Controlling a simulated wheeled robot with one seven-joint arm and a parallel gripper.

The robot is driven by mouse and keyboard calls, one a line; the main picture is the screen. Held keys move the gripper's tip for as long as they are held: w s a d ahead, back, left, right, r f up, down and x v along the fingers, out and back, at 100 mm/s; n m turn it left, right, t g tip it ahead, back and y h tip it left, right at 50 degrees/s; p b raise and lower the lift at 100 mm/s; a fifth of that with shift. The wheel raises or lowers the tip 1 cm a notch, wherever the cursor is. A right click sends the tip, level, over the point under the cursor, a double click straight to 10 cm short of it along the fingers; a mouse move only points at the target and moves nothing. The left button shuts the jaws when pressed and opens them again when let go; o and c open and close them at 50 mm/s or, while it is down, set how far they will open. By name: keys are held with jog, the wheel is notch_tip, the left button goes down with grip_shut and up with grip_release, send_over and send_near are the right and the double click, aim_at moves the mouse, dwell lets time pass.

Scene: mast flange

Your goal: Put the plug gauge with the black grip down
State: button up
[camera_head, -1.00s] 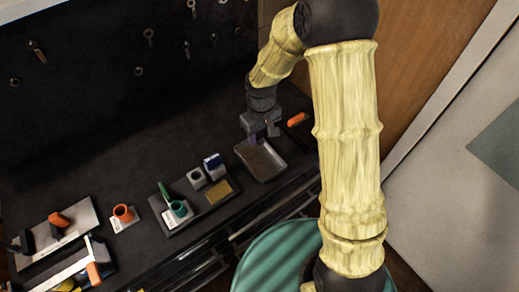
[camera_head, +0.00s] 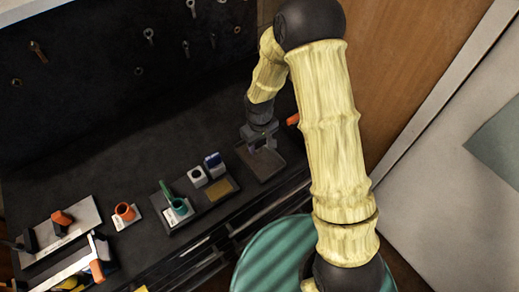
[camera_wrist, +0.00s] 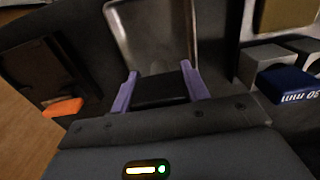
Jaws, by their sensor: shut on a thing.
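My gripper (camera_head: 262,141) is over the grey tray (camera_head: 266,170) at the right end of the dark bench. In the wrist view, the purple fingertips of my gripper (camera_wrist: 158,86) are shut on the black grip (camera_wrist: 160,93) of the plug gauge. The grip lies between both fingers, and the rest of the gauge is hidden below my gripper. The tray (camera_wrist: 150,28) fills the top middle of the wrist view and looks empty where it shows. I cannot tell whether the gauge touches the tray.
A holder with a blue gauge (camera_head: 212,160), a grey block (camera_head: 197,176), a brass-coloured plate (camera_head: 221,190) and a green-handled piece (camera_head: 170,196) stands left of the tray. An orange handle (camera_wrist: 62,107) lies on the tray's other side.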

aim_at(259, 151)
jog(key=shift+f+p, duration=0.55)
jog(key=shift+f, duration=1.5)
jog(key=shift+f, duration=0.1)
jog(key=o, duration=1.2)
notch_tip(259, 151, up, 12)
jog(key=b, duration=0.3)
